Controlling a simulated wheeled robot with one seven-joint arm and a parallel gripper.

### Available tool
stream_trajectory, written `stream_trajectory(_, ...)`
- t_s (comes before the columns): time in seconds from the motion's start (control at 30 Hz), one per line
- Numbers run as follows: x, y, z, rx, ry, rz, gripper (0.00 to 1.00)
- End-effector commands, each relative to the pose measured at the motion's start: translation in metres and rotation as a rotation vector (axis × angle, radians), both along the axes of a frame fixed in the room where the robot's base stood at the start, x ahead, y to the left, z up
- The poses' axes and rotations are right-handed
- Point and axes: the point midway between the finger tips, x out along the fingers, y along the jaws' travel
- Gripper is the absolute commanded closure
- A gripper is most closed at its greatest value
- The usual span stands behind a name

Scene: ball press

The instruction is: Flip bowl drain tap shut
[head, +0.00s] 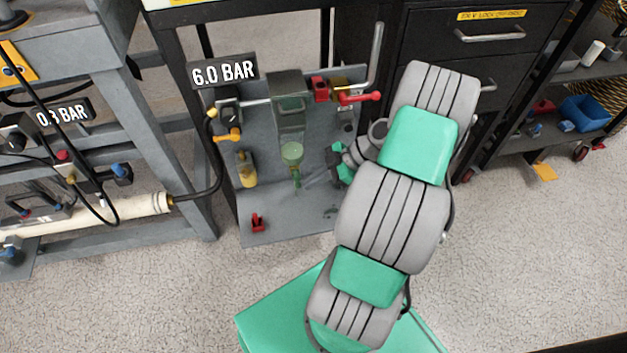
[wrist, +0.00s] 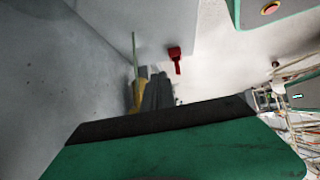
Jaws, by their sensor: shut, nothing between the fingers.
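The green bowl (head: 292,153) hangs below a grey housing on the upright grey panel in the head view. A thin greenish piece, seemingly its drain tap (head: 296,180), sits under it; it is too small to tell how its handle is turned. My gripper (head: 338,165) is to the right of the bowl and drain, apart from them in the picture. It is shut and empty, with its green fingertips partly hidden by my wrist. In the wrist view, my gripper's green, dark-edged finger (wrist: 160,125) fills the lower part.
A red-handled valve (head: 360,97) is above the gripper. A yellow bottle (head: 247,170) and a red piece (head: 258,222) are left of the bowl. A black drawer cabinet (head: 480,70) stands behind my arm. A red piece (wrist: 175,58) shows in the wrist view.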

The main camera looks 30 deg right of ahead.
Motion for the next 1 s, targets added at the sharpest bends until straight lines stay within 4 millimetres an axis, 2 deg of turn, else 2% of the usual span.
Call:
stream_trajectory(0.67,0.000,0.000,-0.001,0.000,0.000,0.000,1.00)
stream_trajectory(0.87,-0.008,-0.020,-0.003,-0.002,-0.001,0.006,1.00)
stream_trajectory(1.0,-0.021,-0.049,0.000,-0.001,0.000,0.011,1.00)
